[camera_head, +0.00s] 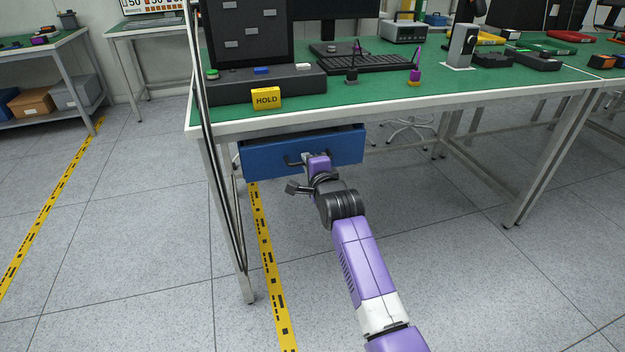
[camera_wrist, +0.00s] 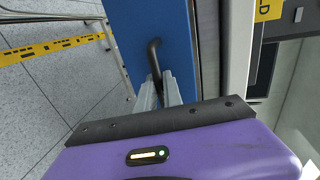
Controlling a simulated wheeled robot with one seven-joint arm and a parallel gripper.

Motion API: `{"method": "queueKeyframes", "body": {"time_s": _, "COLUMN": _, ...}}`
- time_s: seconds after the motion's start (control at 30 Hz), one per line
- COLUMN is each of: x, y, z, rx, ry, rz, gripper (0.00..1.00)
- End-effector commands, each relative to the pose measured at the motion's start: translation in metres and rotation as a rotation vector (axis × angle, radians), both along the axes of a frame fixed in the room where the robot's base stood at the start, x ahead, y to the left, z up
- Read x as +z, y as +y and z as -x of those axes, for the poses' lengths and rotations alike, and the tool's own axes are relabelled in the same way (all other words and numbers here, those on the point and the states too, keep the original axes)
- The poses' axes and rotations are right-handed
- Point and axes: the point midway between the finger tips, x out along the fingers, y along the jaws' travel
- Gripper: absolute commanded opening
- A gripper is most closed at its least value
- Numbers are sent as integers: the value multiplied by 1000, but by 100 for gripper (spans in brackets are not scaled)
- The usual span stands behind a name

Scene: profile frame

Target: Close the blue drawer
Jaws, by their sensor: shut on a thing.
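The blue drawer (camera_head: 342,148) hangs under the green-topped workbench and stands partly open, with its front pulled out from under the bench edge. Its dark bar handle (camera_head: 292,160) is on the front face. My gripper (camera_head: 308,160) is at the handle. In the wrist view, the blue drawer front (camera_wrist: 150,18) runs up the middle, and the black handle (camera_wrist: 153,55) passes down between the fingers of my gripper (camera_wrist: 158,90). The fingers are shut on the handle. The fingertips are partly hidden by my wrist in the head view.
The green workbench (camera_head: 440,98) holds a yellow HOLD sign (camera_head: 266,98), a keyboard (camera_head: 370,63) and small tools above the drawer. A bench leg (camera_head: 232,220) stands left of my arm. Yellow floor tape (camera_head: 268,250) runs below. The floor right of my arm is clear.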

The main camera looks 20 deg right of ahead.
Motion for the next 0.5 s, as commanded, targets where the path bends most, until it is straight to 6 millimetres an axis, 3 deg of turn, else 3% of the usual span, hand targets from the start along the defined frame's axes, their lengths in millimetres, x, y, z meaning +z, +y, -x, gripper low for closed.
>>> {"method": "queueKeyframes", "body": {"time_s": 0.2, "x": -1, "y": 0, "z": -3, "rx": 0, "ry": 2, "rz": 1, "gripper": 0}}
{"method": "queueKeyframes", "body": {"time_s": 0.23, "x": -1, "y": 0, "z": -3, "rx": 0, "ry": 2, "rz": 1, "gripper": 15}}
{"method": "queueKeyframes", "body": {"time_s": 0.33, "x": -1, "y": 0, "z": -3, "rx": 0, "ry": 2, "rz": 0, "gripper": 32}}
{"method": "queueKeyframes", "body": {"time_s": 0.5, "x": 0, "y": 0, "z": -3, "rx": 0, "ry": 1, "rz": 0, "gripper": 32}}
